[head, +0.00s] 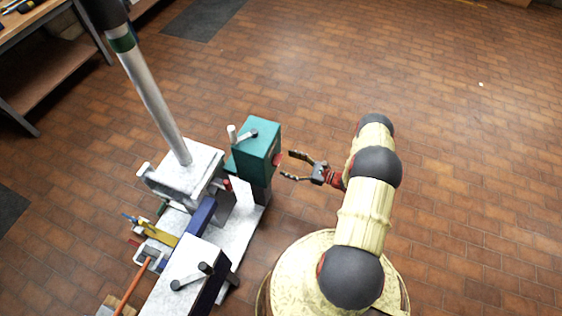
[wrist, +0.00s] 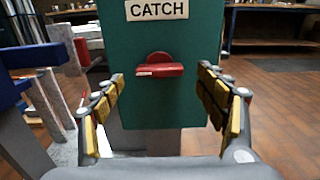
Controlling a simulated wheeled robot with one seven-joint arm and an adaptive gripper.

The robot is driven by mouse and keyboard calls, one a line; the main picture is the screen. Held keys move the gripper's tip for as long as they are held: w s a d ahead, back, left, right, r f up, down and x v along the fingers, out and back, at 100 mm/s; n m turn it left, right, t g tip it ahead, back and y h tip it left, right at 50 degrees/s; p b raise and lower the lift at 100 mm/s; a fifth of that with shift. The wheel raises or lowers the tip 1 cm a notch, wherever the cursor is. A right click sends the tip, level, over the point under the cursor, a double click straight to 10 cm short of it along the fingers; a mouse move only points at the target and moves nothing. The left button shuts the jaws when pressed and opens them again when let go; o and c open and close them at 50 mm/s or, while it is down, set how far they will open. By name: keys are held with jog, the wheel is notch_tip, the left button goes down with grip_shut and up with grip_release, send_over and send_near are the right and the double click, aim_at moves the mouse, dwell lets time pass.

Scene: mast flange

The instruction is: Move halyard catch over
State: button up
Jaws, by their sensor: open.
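The halyard catch is a red lever (wrist: 160,70) on the face of a green box (wrist: 125,110) labelled CATCH in the wrist view. The lever lies roughly level, with a rounded red hub behind it. In the head view the green box (head: 258,146) stands beside the mast, and a bit of the red catch (head: 278,159) shows on its right face. My gripper (head: 287,166) is open and empty, in front of that face. In the wrist view the gripper's fingers (wrist: 163,90) stand either side of the lever, apart from it.
The mast (head: 150,85) rises from a pale block (head: 185,168) left of the green box. A dark-sided box with a handle (head: 188,285) stands nearer. A workbench (head: 50,70) is at the far left. The brick floor (head: 450,130) at right is clear.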

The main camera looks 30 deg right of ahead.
aim_at(277, 160)
jog(key=shift+b+x, duration=0.3)
jog(key=shift+x, duration=1.55)
jog(key=shift+c, duration=0.4)
jog(key=c, duration=1.1)
jog(key=shift+m+b, duration=2.6)
jog(key=shift+m, duration=6.4)
